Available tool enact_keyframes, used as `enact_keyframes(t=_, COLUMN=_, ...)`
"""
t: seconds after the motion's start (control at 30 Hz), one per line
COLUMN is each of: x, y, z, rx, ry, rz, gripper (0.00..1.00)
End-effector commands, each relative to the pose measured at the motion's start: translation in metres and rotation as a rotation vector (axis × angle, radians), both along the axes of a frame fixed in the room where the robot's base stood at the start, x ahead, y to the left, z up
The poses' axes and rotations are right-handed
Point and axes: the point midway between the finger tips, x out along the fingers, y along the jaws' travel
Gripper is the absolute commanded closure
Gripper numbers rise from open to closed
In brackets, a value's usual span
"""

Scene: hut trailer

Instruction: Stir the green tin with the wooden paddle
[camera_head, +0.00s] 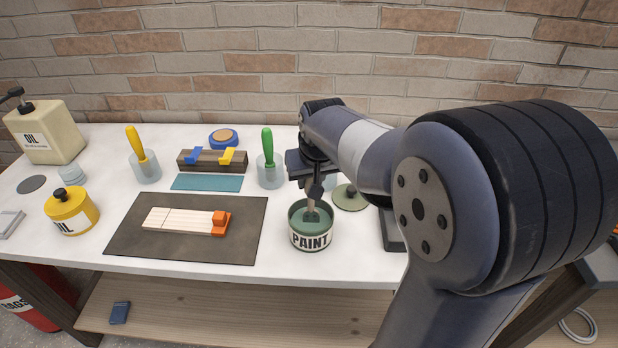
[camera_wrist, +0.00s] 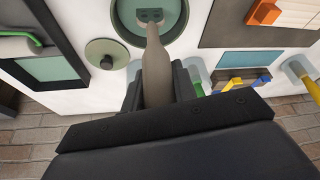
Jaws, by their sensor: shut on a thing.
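The green paint tin (camera_head: 311,237), labelled PAINT, stands open near the front edge of the white bench, with green paint inside. It also shows at the top of the wrist view (camera_wrist: 122,30). My gripper (camera_head: 314,183) is above the tin, shut on the handle of the wooden paddle (camera_wrist: 155,70). The paddle (camera_head: 312,208) points down, with its lower end inside the tin's mouth. I cannot tell how deep its tip sits in the paint.
A round lid (camera_head: 350,198) lies right of the tin. A cup with a green-handled tool (camera_head: 268,160) stands behind it. A dark mat (camera_head: 130,235) with wooden strips lies left. A yellow oil can (camera_head: 71,212) is further left. A brick wall (camera_head: 250,60) closes the back.

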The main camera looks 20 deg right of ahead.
Motion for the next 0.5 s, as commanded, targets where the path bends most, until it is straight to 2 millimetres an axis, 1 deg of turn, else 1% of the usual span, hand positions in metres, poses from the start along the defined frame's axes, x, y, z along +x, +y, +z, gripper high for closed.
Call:
enact_keyframes(t=0.17, x=0.000, y=0.000, z=0.004, rx=0.000, ry=-0.001, rz=0.000, gripper=0.96)
enact_keyframes(t=0.5, x=0.000, y=0.000, z=0.031, rx=0.000, ry=-0.001, rz=0.000, gripper=0.96)
